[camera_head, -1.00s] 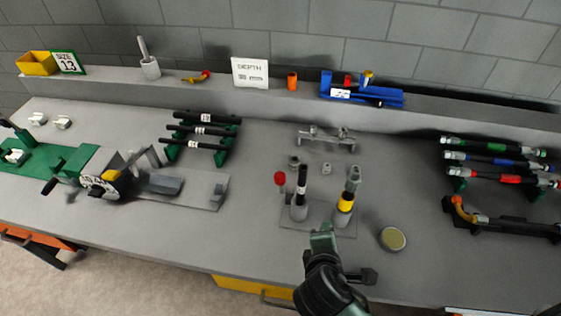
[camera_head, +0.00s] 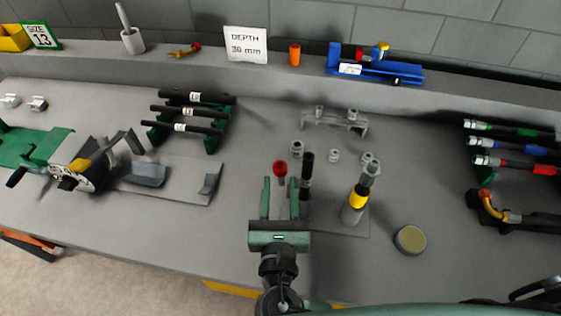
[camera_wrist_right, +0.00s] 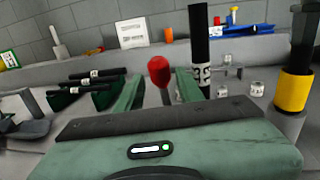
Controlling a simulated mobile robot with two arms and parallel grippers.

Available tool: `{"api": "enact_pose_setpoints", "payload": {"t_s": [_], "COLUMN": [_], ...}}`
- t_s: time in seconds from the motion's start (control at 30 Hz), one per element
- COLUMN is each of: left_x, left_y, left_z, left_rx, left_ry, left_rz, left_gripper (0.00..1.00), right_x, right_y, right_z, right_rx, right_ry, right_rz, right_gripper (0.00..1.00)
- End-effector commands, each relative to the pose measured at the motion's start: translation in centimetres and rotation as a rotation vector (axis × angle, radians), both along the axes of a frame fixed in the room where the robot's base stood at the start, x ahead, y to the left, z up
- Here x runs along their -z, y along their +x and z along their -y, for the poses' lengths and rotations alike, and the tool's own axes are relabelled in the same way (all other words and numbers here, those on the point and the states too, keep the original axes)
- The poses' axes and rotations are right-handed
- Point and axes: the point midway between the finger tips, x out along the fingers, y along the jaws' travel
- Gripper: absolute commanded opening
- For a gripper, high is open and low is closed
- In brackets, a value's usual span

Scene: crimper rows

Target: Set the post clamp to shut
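The post clamp shows as a lever with a red knob (camera_head: 280,168), standing up beside a black hose (camera_head: 306,170) held upright on a grey base plate. My right gripper (camera_head: 279,186) is open, its two green fingers pointing away toward the knob. In the right wrist view the red knob (camera_wrist_right: 159,71) appears between the open fingers (camera_wrist_right: 157,92), with gaps on both sides; contact cannot be seen. The hose (camera_wrist_right: 199,50) stands just right of the right finger. The gripper body hides the lower clamp and part of the plate. My left gripper is not in view.
A yellow-banded post (camera_head: 355,203) with a metal fitting stands close to the right, and a round tin (camera_head: 410,239) beyond it. Small metal fittings (camera_head: 297,148) lie behind. A black-hose rack (camera_head: 213,142) is at left. Bench is clear between rack and clamp.

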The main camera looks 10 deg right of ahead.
Motion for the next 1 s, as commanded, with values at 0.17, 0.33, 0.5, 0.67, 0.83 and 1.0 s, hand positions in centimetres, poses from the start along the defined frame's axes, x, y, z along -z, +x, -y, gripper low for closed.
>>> {"api": "enact_pose_setpoints", "payload": {"t_s": [0.17, 0.33, 0.5, 0.67, 0.83, 1.0], "left_x": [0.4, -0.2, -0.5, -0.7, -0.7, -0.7], "left_y": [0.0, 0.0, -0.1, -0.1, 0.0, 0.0], "left_z": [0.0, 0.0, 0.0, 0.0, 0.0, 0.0], "left_rx": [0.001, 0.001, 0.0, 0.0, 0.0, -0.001], "left_ry": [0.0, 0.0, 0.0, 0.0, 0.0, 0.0], "left_rz": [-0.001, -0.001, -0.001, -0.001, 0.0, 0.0], "left_gripper": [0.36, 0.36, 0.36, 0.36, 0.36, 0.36], "right_x": [0.5, 0.3, 0.3, 0.4, 0.6, 0.6], "right_y": [0.9, 3.5, 6.1, 7.4, 7.7, 7.7], "right_z": [0.1, 0.5, 0.9, 1.2, 1.2, 1.2], "right_rx": [-0.001, -0.001, 0.0, -0.001, -0.001, -0.001], "right_ry": [-0.008, -0.008, -0.008, -0.006, -0.005, -0.004], "right_rz": [0.005, 0.007, 0.005, 0.003, 0.002, 0.002], "right_gripper": [0.37, 0.37, 0.37, 0.37, 0.37, 0.29]}}
